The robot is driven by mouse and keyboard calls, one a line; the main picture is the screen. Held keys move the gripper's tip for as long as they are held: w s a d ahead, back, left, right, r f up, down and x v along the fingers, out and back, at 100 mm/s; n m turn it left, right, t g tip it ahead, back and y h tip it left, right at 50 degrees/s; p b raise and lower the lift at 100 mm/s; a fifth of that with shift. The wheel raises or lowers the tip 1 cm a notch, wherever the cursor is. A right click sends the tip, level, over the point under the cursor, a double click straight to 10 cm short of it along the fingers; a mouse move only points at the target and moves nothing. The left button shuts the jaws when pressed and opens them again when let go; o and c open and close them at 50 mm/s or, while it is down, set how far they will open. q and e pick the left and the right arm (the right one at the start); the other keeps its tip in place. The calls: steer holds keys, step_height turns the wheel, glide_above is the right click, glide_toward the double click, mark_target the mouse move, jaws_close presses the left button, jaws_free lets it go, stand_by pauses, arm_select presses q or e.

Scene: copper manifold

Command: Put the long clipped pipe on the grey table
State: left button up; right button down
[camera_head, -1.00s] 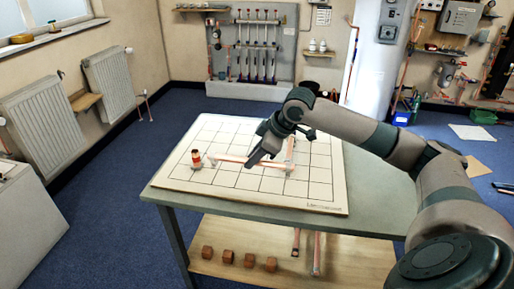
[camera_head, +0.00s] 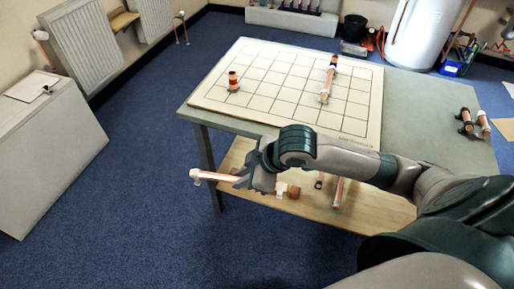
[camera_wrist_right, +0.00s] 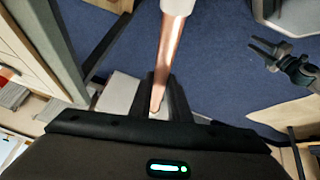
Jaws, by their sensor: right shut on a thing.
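My right gripper (camera_head: 242,178) is shut on a copper pipe (camera_head: 215,176) with a white clip or fitting at its left end. The gripper holds it in the air in front of the table's near left side. The gripped part is hidden by the fingers in the head view. In the right wrist view the pipe (camera_wrist_right: 168,50) runs up from between the fingers to the white fitting (camera_wrist_right: 178,5). The grey table (camera_head: 410,110) has a bare strip right of the pale grid board (camera_head: 285,85).
Two short pipe pieces (camera_head: 465,121) (camera_head: 483,124) lie at the table's right edge. The lower shelf (camera_head: 385,205) holds blocks and pipes.

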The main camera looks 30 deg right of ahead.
steer(key=shift+a, duration=0.35)
steer(key=shift+s+d+f, duration=0.2)
steer(key=shift+d, duration=0.3)
steer(key=shift+s+d+f, duration=0.2)
steer(key=shift+d, duration=0.25)
